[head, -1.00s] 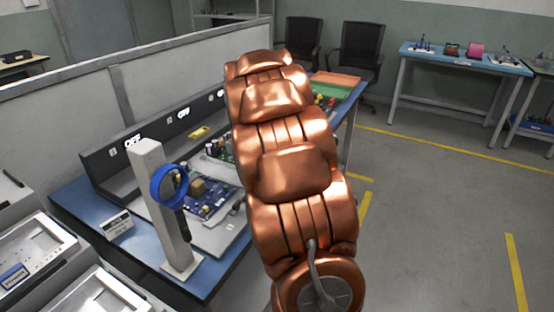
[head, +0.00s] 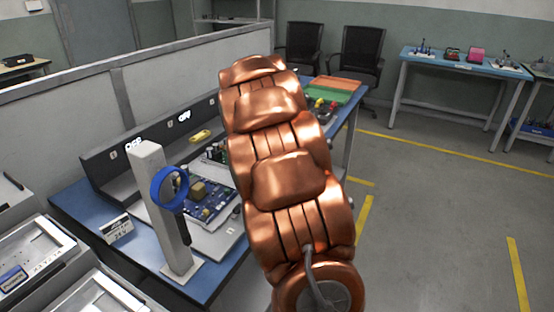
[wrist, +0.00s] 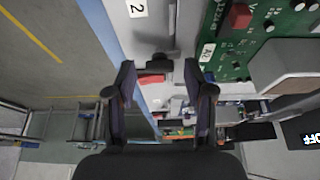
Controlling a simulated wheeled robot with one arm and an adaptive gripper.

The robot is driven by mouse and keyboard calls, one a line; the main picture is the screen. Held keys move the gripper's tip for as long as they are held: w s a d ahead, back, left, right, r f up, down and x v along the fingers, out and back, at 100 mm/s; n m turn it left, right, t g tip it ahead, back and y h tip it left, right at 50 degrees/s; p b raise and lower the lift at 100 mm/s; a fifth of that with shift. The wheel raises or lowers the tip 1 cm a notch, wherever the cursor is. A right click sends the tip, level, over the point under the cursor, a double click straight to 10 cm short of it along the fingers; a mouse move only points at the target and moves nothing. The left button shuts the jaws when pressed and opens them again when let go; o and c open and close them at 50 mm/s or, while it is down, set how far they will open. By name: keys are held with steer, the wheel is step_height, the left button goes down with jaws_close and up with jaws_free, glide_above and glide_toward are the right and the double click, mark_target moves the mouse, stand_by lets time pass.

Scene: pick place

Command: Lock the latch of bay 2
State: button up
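I cannot tell whether either finger touches the handle, or the latch's exact position. In the head view my copper arm hides the gripper and this latch.
The blue workbench (head: 75,205) carries a blue circuit board (head: 205,200), a post with a blue ring (head: 168,188) and a grey back rail (head: 110,163). Orange and green trays (head: 330,90) lie at its far end. Open floor (head: 430,220) is on the right.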

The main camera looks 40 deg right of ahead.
steer(key=shift+r, duration=0.1)
steer(key=v, duration=1.1)
steer(key=shift+a+r, duration=0.2)
steer(key=shift+r, duration=0.15)
steer(key=shift+s, duration=0.1)
